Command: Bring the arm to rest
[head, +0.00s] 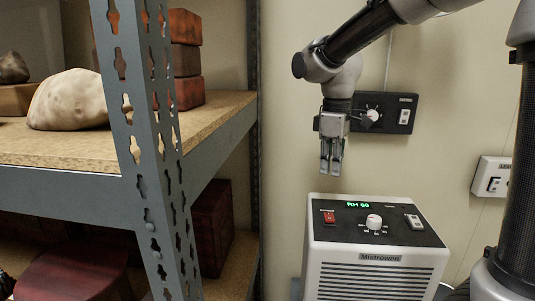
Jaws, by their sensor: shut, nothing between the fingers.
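My gripper (331,157) hangs pointing down at the end of my arm, right of the shelf and in front of the wall. Its fingers are shut with nothing between them. In the picture it is above the white dehumidifier-like unit (372,275), with a visible gap between the fingertips and the unit's dark top panel. My arm reaches in from the upper right, bent down at the wrist. The gripper overlaps the left edge of a dark wall control box.
A metal shelf post (152,150) and wooden shelf board (75,146) stand at left, holding a pale rock (68,100) and reddish blocks (185,55). The dark control box (395,113) and a white switch box (491,177) are on the wall. The unit shows "RH 60".

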